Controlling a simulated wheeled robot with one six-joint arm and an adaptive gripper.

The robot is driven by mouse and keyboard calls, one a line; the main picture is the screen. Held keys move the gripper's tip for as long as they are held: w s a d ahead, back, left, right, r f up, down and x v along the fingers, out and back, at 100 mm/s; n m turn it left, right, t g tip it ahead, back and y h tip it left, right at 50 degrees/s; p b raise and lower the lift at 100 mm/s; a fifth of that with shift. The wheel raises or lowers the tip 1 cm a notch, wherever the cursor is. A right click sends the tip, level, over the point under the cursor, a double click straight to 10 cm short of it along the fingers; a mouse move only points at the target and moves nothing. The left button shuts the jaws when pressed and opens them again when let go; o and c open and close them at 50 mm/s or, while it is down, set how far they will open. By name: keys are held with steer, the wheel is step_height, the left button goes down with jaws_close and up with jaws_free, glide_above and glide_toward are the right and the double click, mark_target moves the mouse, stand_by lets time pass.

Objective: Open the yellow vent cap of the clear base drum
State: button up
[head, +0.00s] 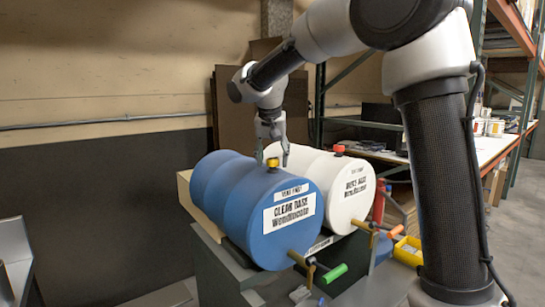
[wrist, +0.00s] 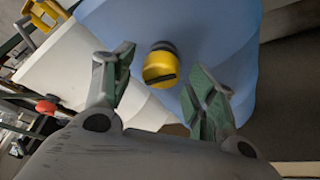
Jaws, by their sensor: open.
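The clear base drum (head: 235,200) is blue, lies on its side and carries a white label on its front end. Its yellow vent cap (head: 272,163) sits on top near the front rim. In the wrist view the yellow cap (wrist: 160,66) shows a dark slot and a dark collar, against the blue drum (wrist: 215,35). My gripper (head: 272,150) is above the drum, close to the cap. In the wrist view my gripper (wrist: 165,85) is open, with the cap between the lines of its two fingers and nothing held. Whether a finger touches the cap I cannot tell.
A white drum (head: 330,185) with a red cap (head: 339,149) lies just right of the blue one. A green-handled tap (head: 333,273) and an orange-handled tap (head: 395,232) stick out in front. A yellow bin (head: 408,251) is at the right.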

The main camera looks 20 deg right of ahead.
steer(key=shift+c, duration=0.5)
steer(key=c, duration=0.9)
steer(key=shift+n, duration=0.3)
steer(key=n+y, duration=0.1)
steer(key=n, duration=0.3)
steer(key=shift+d+t+y, duration=0.15)
steer(key=shift+t+y, duration=0.15)
steer(key=shift+y, duration=0.1)
steer(key=n+y, duration=0.1)
steer(key=n, duration=0.3)
steer(key=shift+d+r+n+y, duration=0.1)
steer(key=shift+n+y, duration=0.3)
steer(key=n+g+y, duration=0.1)
steer(key=n, duration=0.3)
steer(key=shift+w+n, duration=0.1)
steer(key=shift+n, duration=0.2)
steer(key=shift+d+n+g+y, duration=0.1)
steer(key=shift+n+g+y, duration=0.6)
steer(key=shift+n, duration=1.2)
steer(key=shift+g, duration=0.3)
